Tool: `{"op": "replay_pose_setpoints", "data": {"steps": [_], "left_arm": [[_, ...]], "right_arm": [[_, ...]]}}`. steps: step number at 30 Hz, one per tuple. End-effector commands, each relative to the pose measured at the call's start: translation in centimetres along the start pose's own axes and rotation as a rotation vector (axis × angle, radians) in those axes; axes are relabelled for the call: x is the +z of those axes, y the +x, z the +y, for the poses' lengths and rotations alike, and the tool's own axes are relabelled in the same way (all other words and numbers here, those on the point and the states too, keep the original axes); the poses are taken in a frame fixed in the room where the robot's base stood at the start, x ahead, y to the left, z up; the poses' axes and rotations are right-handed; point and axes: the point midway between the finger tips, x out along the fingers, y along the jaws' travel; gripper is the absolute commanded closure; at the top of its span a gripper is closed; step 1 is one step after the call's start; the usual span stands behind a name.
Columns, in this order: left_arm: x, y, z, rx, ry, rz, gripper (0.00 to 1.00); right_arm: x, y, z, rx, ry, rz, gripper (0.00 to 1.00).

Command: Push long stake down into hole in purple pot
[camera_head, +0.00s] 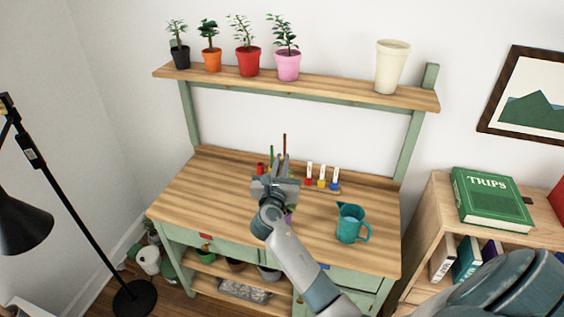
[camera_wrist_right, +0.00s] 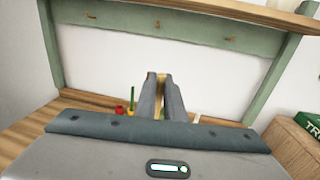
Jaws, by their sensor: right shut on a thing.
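My right gripper (camera_head: 280,165) is above the wooden workbench and shut on a long brown stake (camera_head: 285,145). The stake stands roughly upright, with its top above the fingers. In the right wrist view the two fingers (camera_wrist_right: 161,92) close around a narrow tan strip of it. A small patch of purple (camera_head: 289,216) shows just right of my gripper's wrist, probably the purple pot. My gripper and arm hide the rest, so I cannot tell whether the stake's lower end is in the hole. My left gripper is out of view.
A green stake (camera_head: 271,156) and a red pot (camera_head: 261,168) stand behind my gripper. Several small labelled pots (camera_head: 321,183) stand to the right. A teal pitcher (camera_head: 350,222) stands near the right front. Potted plants line the shelf above. The bench's left side is clear.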

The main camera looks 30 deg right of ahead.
Motion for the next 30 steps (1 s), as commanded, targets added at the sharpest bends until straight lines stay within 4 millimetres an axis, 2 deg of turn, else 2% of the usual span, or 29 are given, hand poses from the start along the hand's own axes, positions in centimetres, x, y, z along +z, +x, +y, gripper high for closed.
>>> {"op": "replay_pose_setpoints", "data": {"steps": [9, 21, 22, 24, 30], "left_arm": [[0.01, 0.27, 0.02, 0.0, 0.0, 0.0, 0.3], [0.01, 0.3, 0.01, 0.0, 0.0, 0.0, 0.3], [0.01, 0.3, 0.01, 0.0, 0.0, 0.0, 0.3], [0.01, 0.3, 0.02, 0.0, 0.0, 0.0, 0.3], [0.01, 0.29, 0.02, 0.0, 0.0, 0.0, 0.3]], "right_arm": [[-0.99, -0.02, -0.01, 0.0, -0.001, 0.003, 1.0], [-1.17, -0.03, -0.03, 0.0, -0.001, 0.003, 1.0], [-1.17, -0.03, -0.03, 0.0, -0.001, 0.003, 0.86], [-1.15, -0.02, -0.03, 0.0, -0.001, 0.003, 0.69], [-1.07, -0.01, -0.02, 0.0, 0.0, 0.001, 0.69]]}}
